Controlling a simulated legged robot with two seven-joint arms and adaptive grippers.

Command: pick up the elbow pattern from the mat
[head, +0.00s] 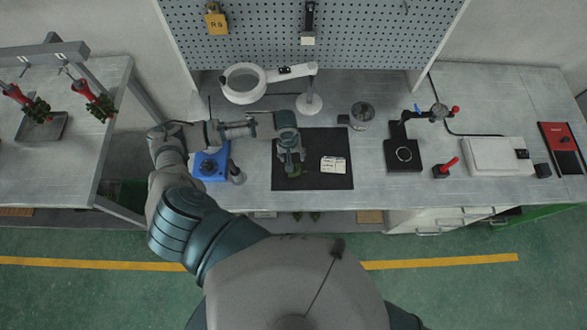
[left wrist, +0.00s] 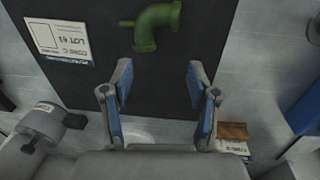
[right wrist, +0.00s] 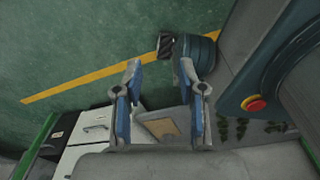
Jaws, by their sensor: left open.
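The elbow pattern (left wrist: 155,24) is a green bent pipe piece lying on the black mat (left wrist: 100,40), seen in the left wrist view just beyond my open fingers. In the head view the mat (head: 312,180) lies on the workbench, and a bit of the green elbow (head: 296,170) shows under my left gripper (head: 290,160). In the left wrist view my left gripper (left wrist: 157,95) is open and empty, with blue-padded fingers apart and the elbow not between them. My right gripper (right wrist: 160,90) is open and empty in the right wrist view, over the floor beside the bench.
A white label card (head: 333,165) lies on the mat, right of the elbow. A blue device (head: 210,163) stands left of the mat, a magnifier lamp (head: 243,83) behind, and a black stand (head: 404,153) to the right. Drawers (right wrist: 92,130) show below the bench.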

